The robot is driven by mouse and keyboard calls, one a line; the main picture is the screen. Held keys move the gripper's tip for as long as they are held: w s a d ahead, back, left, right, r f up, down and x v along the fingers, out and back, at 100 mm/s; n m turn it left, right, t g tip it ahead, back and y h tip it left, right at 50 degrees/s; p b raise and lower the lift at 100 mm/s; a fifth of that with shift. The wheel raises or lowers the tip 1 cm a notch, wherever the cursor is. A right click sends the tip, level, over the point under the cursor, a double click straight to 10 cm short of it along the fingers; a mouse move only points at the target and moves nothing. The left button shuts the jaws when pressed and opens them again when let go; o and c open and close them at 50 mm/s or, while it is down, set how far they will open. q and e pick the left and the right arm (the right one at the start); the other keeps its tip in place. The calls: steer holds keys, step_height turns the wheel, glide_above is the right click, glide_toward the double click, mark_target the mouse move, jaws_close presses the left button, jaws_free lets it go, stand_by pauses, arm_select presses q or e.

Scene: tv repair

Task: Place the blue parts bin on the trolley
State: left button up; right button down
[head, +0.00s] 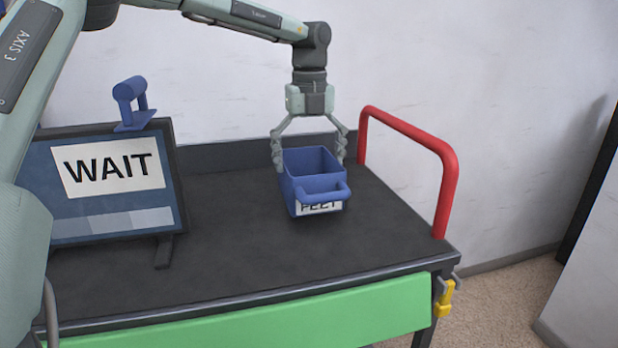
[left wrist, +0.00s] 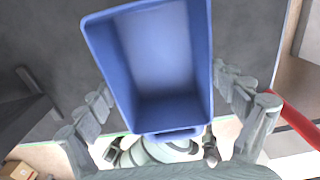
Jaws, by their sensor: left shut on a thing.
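The blue parts bin (head: 318,178) is upright and open at the top, with a bar handle and a partly covered white label on its front. It is on or just above the dark trolley top (head: 240,250); I cannot tell whether its base touches. My left gripper (head: 308,160) comes down from above, its fingers shut on the bin's two sides. In the left wrist view the empty inside of the bin (left wrist: 165,60) fills the middle, with a finger on each side. My right gripper is not in view.
A screen reading WAIT (head: 110,180) stands on the trolley's left part, with a blue device (head: 132,100) on its top edge. A red rail (head: 405,130) rises at the right end. A yellow clip (head: 444,297) hangs at the front right corner. The top's middle is clear.

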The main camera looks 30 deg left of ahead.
arm_select(q)
steer(key=shift+f, duration=1.85)
steer(key=shift+f, duration=0.15)
steer(key=o, duration=1.5)
steer(key=shift+o, duration=0.2)
step_height(320, 180, up, 12)
